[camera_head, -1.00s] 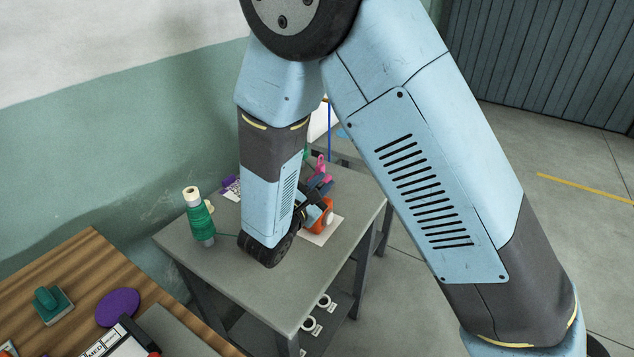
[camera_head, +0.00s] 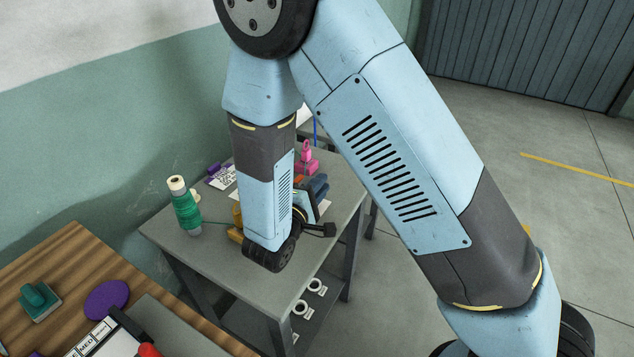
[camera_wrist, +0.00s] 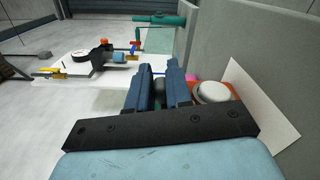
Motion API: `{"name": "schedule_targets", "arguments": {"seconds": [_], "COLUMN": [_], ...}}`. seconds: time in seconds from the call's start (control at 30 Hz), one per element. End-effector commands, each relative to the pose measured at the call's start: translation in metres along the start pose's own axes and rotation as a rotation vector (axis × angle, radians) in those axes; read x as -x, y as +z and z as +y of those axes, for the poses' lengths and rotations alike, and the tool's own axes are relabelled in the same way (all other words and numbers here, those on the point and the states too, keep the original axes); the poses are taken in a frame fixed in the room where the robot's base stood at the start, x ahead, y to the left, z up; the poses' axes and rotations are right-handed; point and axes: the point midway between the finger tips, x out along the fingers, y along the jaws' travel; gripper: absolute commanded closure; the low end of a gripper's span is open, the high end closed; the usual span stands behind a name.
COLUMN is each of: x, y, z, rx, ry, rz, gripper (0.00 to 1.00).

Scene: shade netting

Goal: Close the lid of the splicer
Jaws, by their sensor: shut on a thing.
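An orange body with a white round top, seemingly the splicer, shows in the wrist view (camera_wrist: 213,92) beside my gripper, right of the fingers. In the head view only a bit of orange (camera_head: 299,181) shows behind my arm. My gripper's (camera_wrist: 160,78) two dark blue fingers are close together on a small dark rounded thing (camera_wrist: 159,90). I cannot tell whether that is part of the splicer's lid. The lid and its angle are not clearly visible. In the head view my gripper (camera_head: 318,187) is over the grey table, partly hidden by my wrist.
The grey table (camera_head: 215,250) bears a green thread cone (camera_head: 185,208), a yellow item (camera_head: 236,216) and a pink item (camera_head: 306,160). A wooden table (camera_head: 75,262) stands nearer at left. A grey wall (camera_wrist: 240,45) rises at right in the wrist view.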

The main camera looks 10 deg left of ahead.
Motion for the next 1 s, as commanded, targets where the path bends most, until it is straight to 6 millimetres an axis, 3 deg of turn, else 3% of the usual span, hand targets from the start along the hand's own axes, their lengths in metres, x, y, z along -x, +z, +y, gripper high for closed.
{"name": "schedule_targets", "arguments": {"seconds": [0.3, 0.8, 0.83, 1.0], "x": [-0.0002, -0.0003, -0.0003, -0.0003], "y": [0.0001, 0.0, 0.0, 0.0], "z": [-0.0064, -0.0073, -0.0073, -0.0073], "rx": [-0.101, -0.116, -0.116, -0.116], "ry": [0.0, 0.0, 0.0, 0.0], "rz": [0.0, 0.0, 0.0, 0.0], "gripper": [1.0, 1.0, 0.78, 0.61]}}
